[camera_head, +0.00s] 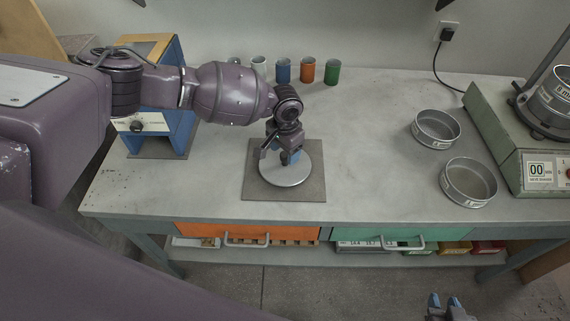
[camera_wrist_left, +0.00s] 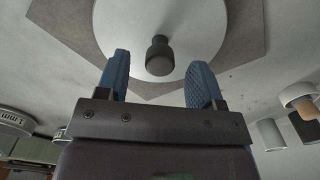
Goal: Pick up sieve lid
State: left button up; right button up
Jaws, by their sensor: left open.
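The sieve lid (camera_head: 287,179) is a pale round disc lying on a grey square mat (camera_head: 312,193) on the bench. In the left wrist view the lid (camera_wrist_left: 205,35) shows a dark knob (camera_wrist_left: 160,56) at its middle. My left gripper (camera_head: 290,157) is above the lid, pointing down, and hides part of it in the head view. In the left wrist view its blue fingers (camera_wrist_left: 158,80) are apart, with the knob lying between their lines and nothing held. My right gripper (camera_head: 444,301) is at the bottom right, in front of the bench, its blue fingertips apart and empty.
Two open metal sieves (camera_head: 436,129) (camera_head: 469,182) stand at the right, beside a green shaker machine (camera_head: 510,150). Several coloured cups (camera_head: 307,70) line the back. A blue-framed device (camera_head: 170,125) stands at the left. The bench between mat and sieves is clear.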

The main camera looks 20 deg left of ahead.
pick_arm(q)
jog(key=shift+f, duration=1)
jog(key=c, duration=1.1)
jog(key=shift+r, duration=0.1)
